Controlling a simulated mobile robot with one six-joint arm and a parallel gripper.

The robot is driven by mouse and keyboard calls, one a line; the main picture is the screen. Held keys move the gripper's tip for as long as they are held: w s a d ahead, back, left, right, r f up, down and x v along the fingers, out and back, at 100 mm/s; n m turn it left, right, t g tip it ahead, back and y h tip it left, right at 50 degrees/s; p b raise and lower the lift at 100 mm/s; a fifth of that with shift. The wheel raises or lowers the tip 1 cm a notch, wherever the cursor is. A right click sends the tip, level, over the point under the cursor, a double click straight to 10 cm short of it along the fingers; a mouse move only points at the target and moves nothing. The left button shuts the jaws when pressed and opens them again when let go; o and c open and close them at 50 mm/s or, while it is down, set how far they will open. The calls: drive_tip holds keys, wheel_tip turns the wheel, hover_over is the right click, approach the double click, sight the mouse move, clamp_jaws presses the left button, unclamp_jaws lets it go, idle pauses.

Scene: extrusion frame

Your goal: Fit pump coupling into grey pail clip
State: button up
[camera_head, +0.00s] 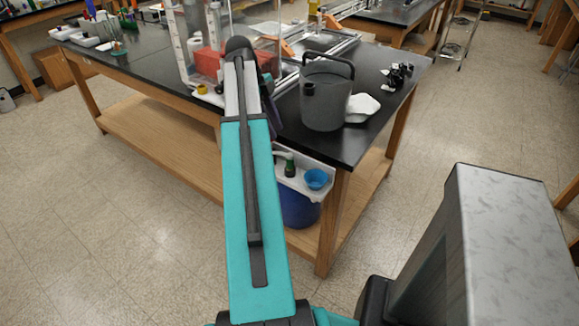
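The grey pail (327,101) stands upright near the front right corner of the black table, its dark handle raised. The fingers are too small and hidden to read. I cannot pick out the pump coupling for certain.
A white crumpled cloth (361,107) and small black parts (398,74) lie right of the pail. A clear tank with a red block (208,62) stands behind my arm. Below the tabletop, a blue bucket (299,207) carries a white board with a blue bowl (317,179).

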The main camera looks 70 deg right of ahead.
sight(290, 158)
drive_tip(key=shift+b+x, duration=0.6)
drive_tip(key=shift+x, duration=3.65)
drive_tip(key=shift+s, duration=0.15)
drive_tip(key=shift+p+x, duration=0.35)
drive_tip(key=shift+x, duration=0.55)
drive_tip(key=shift+p+x, duration=0.3)
drive_tip(key=shift+x, duration=1.35)
drive_tip(key=shift+s, duration=0.15)
drive_tip(key=shift+r, duration=0.1)
clamp_jaws()
